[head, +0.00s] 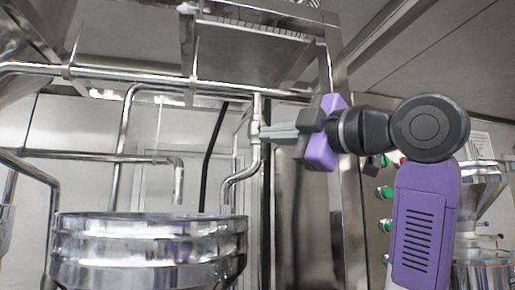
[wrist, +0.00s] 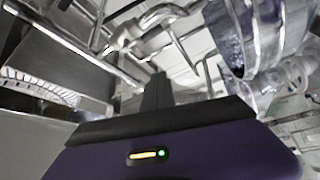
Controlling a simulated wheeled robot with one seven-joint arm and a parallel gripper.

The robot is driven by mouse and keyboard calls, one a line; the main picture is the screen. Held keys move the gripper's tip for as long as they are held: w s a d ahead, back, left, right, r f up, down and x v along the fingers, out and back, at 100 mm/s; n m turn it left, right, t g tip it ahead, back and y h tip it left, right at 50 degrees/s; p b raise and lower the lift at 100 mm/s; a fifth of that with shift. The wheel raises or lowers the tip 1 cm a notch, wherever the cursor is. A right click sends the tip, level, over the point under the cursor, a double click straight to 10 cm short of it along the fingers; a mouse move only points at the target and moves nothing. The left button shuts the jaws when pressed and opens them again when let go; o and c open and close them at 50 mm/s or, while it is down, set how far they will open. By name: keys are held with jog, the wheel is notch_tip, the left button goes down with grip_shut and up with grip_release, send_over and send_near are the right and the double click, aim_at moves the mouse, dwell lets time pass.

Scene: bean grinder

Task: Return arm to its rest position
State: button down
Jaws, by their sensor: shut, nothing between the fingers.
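My purple and black arm reaches in from the right in the head view, with the forearm level. My gripper (head: 268,133) points left and is shut with nothing in it. It is in the air, above and to the right of a large steel drum (head: 150,250). The fingers appear in front of a vertical steel pipe; I cannot tell whether they touch it. In the wrist view the dark shut fingers (wrist: 157,92) show in the middle, above the purple gripper body.
Steel pipes (head: 120,78) cross at the upper left, near my gripper's height. A steel post (head: 345,200) and green buttons (head: 385,192) stand behind my arm. A steel hopper machine (head: 480,200) stands at the right. A bent spout (head: 178,180) hangs over the drum.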

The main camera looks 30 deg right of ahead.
jog(key=shift+r+v, duration=0.1)
jog(key=shift+v, duration=0.5)
jog(key=shift+r+v, duration=0.15)
jog(key=shift+v, duration=0.45)
jog(key=shift+d, duration=0.1)
